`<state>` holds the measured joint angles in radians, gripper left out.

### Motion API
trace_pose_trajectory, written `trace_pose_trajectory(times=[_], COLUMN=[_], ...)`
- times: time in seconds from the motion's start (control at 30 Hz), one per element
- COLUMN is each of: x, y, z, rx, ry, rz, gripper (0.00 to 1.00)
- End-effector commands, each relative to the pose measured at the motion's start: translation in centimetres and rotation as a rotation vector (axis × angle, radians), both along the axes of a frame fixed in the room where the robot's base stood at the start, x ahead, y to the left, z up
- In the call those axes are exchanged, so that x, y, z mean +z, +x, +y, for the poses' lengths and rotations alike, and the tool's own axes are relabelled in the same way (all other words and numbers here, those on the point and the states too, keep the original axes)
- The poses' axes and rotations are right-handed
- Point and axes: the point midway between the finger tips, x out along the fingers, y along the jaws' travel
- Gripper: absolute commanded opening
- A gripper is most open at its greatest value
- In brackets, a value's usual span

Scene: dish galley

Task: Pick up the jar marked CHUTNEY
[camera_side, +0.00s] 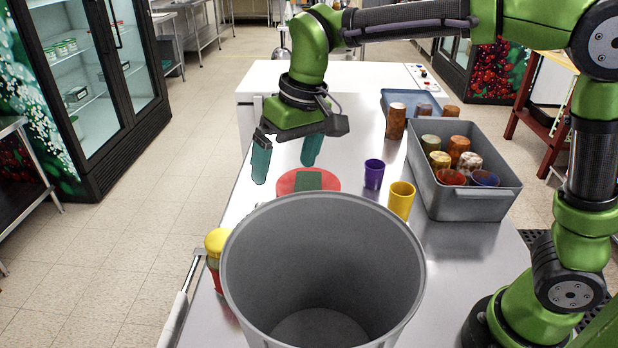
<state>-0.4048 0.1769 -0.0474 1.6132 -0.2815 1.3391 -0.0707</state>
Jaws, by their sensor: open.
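My gripper (286,164) is open and empty, with its two teal fingers pointing down above the steel table. A jar with a yellow lid (216,242) and red lower part stands at the table's left edge, nearer the camera than my gripper. The large grey bin hides part of it. No CHUTNEY lettering can be read in this view, so I cannot tell whether this is the marked jar. A red disc with a dark green patch (285,184) lies beyond the bin, just below and right of the fingers.
A large open grey bin (240,270) fills the table's front. A purple cup (374,175) and yellow cup (401,200) stand behind it. A grey crate (475,205) holds several cups at right. A brown tumbler (396,122) stands near a blue tray (388,97).

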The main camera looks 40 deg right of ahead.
Motion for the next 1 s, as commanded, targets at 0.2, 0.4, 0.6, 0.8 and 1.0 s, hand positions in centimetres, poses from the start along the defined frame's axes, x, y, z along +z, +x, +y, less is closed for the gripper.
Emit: trace_pose_trajectory(times=[0.2,0.4,0.6,0.8,1.0], x=[-2.0,-2.1,0.8,-1.2,-5.4], y=[4.7,6.2,5.8,5.3,5.2], z=[7.4,11.4,11.8,11.7,11.6], rx=[0.083,0.081,0.036,0.037,0.036], ry=[-0.112,-0.169,-0.155,-0.158,-0.157], rz=[0.098,0.138,0.152,0.178,0.180], gripper=[1.00,1.00,1.00,1.00,1.00])
